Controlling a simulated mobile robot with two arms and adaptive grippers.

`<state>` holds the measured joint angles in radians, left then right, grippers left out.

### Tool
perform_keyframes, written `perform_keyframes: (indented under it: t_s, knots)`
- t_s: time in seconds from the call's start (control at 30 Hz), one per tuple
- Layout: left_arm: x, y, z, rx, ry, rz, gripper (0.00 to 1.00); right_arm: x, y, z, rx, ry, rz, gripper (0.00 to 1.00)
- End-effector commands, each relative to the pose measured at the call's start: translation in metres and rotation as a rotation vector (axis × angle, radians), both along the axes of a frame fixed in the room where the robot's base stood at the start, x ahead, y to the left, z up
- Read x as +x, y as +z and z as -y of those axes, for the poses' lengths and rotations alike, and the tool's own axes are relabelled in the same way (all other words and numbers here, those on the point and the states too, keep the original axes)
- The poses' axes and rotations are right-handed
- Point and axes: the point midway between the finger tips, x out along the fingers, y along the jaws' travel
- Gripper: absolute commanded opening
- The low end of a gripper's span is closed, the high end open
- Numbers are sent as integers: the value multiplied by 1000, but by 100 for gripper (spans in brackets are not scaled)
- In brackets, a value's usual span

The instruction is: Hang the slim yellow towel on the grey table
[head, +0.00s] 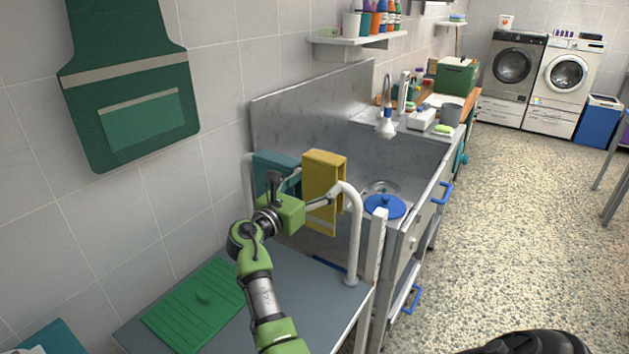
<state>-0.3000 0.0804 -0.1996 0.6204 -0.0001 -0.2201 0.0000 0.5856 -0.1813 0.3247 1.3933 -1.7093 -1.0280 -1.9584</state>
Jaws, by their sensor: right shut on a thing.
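The slim yellow towel (324,172) hangs folded over the white rail (354,225) at the far end of the grey table (300,300). My right gripper (325,198) reaches in from the near side, its fingers at the towel's front face. It is shut on the yellow towel; the exact grip is small and partly hidden. A teal towel (272,165) hangs on the same rail to the left, partly behind my gripper. My left gripper is not in view.
A green ribbed mat (195,305) lies on the table's left part. Beyond the rail is a metal sink (400,160) with a blue round lid (384,206). A green apron (130,85) hangs on the wall at left. The floor at right is open.

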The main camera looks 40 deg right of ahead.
Motion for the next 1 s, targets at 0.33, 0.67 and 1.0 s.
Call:
perform_keyframes:
  t_s: [0.33, 0.67, 1.0]
  knots:
    - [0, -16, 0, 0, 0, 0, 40, 0, -29, 0, -1, -1, 0, 50]
    - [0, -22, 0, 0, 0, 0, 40, 0, -41, 0, -1, -1, 0, 50]
    - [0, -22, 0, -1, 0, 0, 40, 0, -41, 0, -1, -1, 1, 80]
